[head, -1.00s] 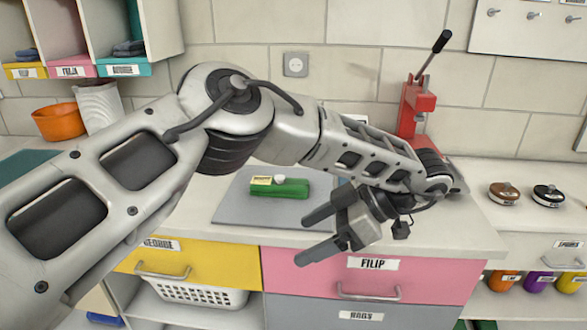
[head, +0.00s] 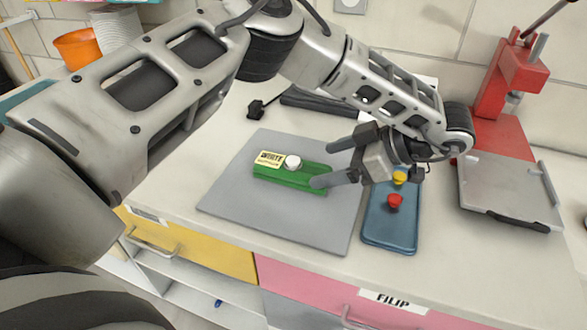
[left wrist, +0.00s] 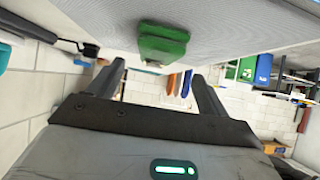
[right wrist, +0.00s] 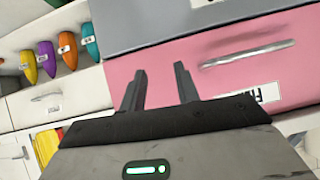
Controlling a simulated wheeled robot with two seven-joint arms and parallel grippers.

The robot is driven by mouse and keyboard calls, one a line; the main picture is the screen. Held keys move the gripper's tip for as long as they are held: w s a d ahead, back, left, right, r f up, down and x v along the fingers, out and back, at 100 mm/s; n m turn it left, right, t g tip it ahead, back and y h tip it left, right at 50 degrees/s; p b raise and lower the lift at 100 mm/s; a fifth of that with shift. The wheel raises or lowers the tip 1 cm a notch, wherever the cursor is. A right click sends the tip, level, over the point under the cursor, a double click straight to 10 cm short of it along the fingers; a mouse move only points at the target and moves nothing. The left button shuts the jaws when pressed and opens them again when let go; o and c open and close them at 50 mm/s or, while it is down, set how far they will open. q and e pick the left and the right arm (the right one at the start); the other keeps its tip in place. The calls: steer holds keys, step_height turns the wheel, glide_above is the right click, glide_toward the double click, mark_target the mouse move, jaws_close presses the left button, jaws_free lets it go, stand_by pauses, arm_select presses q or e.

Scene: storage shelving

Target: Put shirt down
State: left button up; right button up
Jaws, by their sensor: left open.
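I see no clear shirt in any view now. A flat grey sheet (head: 245,210) lies on the counter in the head view; I cannot tell whether it is cloth. A green block (head: 300,178) with a white knob and a label lies on it, and the block also shows in the left wrist view (left wrist: 162,42). My left gripper (head: 326,163) is open and empty, its fingers at the right end of the block. I cannot tell whether they touch it. My right gripper (right wrist: 160,70) shows only in the right wrist view, open and empty, facing the pink drawer front.
A blue tray (head: 388,235) with a red knob (head: 394,201) and a yellow knob (head: 399,178) lies right of the sheet. A red press (head: 510,85) with a grey plate (head: 510,190) stands farther right. An orange pot (head: 77,48) is at the back left.

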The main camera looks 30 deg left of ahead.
mark_target(301, 167)
arm_select(q)
steer(key=x, duration=0.7)
steer(key=shift+w+a+f, duration=0.1)
steer(key=shift+w+a, duration=0.1)
steer(key=shift+a, duration=0.25)
steer(key=c, duration=1.2)
